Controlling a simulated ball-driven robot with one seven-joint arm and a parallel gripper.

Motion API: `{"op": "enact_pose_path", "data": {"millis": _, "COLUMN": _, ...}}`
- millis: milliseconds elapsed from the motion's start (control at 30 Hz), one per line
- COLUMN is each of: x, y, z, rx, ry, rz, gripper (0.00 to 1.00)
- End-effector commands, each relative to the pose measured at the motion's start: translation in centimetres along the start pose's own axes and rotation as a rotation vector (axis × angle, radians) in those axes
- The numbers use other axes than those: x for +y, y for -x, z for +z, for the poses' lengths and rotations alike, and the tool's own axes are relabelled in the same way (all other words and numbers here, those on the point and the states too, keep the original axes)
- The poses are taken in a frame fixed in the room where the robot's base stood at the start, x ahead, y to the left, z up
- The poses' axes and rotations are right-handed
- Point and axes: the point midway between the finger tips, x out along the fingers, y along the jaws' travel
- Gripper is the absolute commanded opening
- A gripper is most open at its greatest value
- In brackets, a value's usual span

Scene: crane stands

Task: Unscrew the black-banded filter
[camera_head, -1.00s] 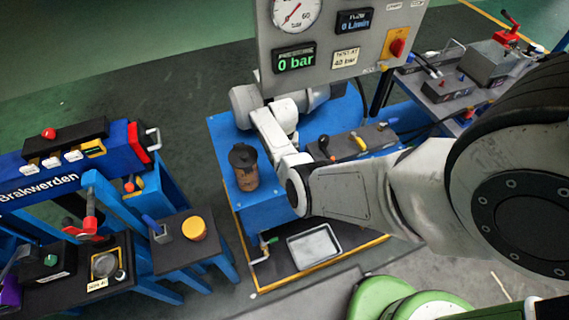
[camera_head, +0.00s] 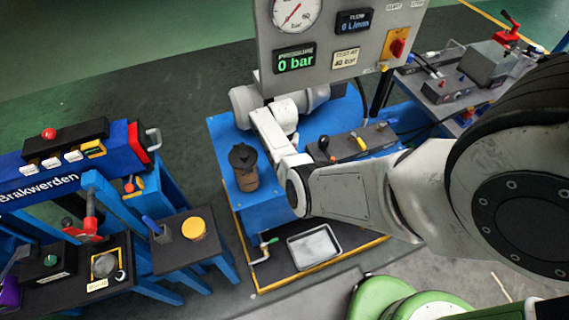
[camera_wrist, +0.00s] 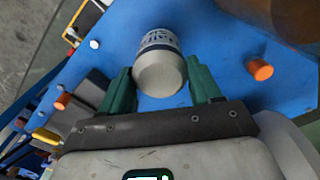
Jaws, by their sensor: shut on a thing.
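In the wrist view, a pale grey-white filter canister (camera_wrist: 160,72) with dark lettering and a dark band stands over the blue bench top. My gripper (camera_wrist: 163,78) has its two green fingers on either side of the canister, shut on it. The canister's far end is partly cut by the view's perspective, so its thread or seat is hidden. In the head view my arm reaches to the blue stand (camera_head: 222,128), but the gripper and the held canister are hidden behind my arm links and the gauge panel.
A brown jug-like container (camera_head: 244,172) with a black top stands at the stand's left edge. A grey tray (camera_head: 314,246) lies below. The gauge panel (camera_head: 375,40) reading 0 bar rises behind. A side table (camera_head: 185,240) stands left.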

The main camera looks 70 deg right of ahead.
Motion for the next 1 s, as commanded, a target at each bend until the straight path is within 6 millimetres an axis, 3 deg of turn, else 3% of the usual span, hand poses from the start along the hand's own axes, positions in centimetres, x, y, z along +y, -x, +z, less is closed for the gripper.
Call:
{"op": "enact_pose_path", "data": {"millis": 200, "x": -0.02, "y": 0.05, "z": -0.04, "rx": 0.001, "ry": 0.000, "rz": 0.000, "gripper": 0.21}}
{"op": "enact_pose_path", "data": {"millis": 667, "x": -0.02, "y": 0.23, "z": -0.04, "rx": 0.001, "ry": 0.014, "rz": 0.000, "gripper": 0.21}}
{"op": "enact_pose_path", "data": {"millis": 833, "x": 0.04, "y": 0.29, "z": -0.07, "rx": 0.001, "ry": 0.192, "rz": 0.001, "gripper": 0.21}}
{"op": "enact_pose_path", "data": {"millis": 900, "x": 0.03, "y": 0.29, "z": -0.07, "rx": 0.001, "ry": 0.286, "rz": 0.001, "gripper": 0.08}}
{"op": "enact_pose_path", "data": {"millis": 1000, "x": 0.00, "y": 0.28, "z": -0.05, "rx": 0.001, "ry": 0.390, "rz": 0.001, "gripper": 0.00}}
